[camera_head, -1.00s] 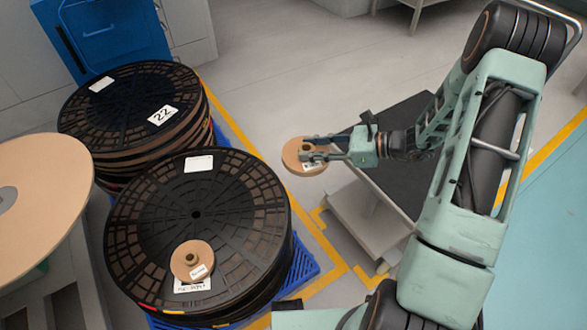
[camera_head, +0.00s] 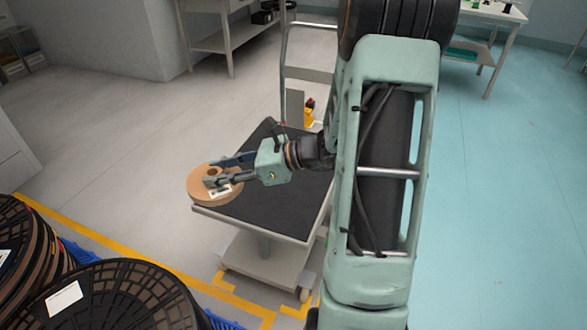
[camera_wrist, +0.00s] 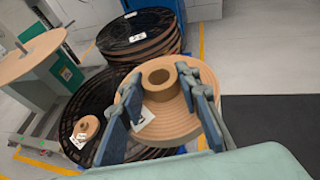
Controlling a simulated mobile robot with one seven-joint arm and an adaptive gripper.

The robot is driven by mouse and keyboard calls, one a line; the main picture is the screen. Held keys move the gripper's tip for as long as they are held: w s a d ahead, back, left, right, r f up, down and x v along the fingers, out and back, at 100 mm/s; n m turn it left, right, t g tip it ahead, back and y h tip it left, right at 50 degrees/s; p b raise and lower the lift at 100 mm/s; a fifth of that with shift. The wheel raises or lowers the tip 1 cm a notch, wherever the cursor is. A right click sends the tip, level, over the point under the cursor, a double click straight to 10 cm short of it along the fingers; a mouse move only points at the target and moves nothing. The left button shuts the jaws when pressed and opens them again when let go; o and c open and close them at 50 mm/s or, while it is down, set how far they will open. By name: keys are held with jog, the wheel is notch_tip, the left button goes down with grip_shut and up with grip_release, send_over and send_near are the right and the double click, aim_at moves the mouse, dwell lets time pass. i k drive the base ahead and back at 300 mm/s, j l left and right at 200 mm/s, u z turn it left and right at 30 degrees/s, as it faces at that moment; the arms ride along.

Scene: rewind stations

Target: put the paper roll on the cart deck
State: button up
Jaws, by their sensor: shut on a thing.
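The tan paper roll (camera_head: 201,188) is in my gripper (camera_head: 214,176), with a white label on its upper face. In the wrist view the roll (camera_wrist: 172,118) sits between the two blue-grey fingers, which grip its raised core (camera_wrist: 159,80). The cart deck (camera_head: 275,205) is a dark flat surface with a pale rim. In the head view the roll overlaps the deck's left corner; I cannot tell how far above the deck it is. In the wrist view the dark deck (camera_wrist: 270,120) lies to the right of the roll.
Large black reels (camera_head: 110,300) stand on blue pallets at lower left; a smaller tan roll (camera_wrist: 86,128) lies on one. The cart's push handle (camera_head: 283,60) rises behind the deck. A bench (camera_head: 225,40) stands at the back. The visible deck is bare.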

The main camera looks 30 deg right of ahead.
aim_at(284, 190)
jog(key=z, duration=1.05)
jog(key=i+z, duration=0.1)
jog(key=z, duration=0.35)
jog(key=i+z, duration=0.1)
jog(key=z, duration=0.3)
jog(key=i+j, duration=0.25)
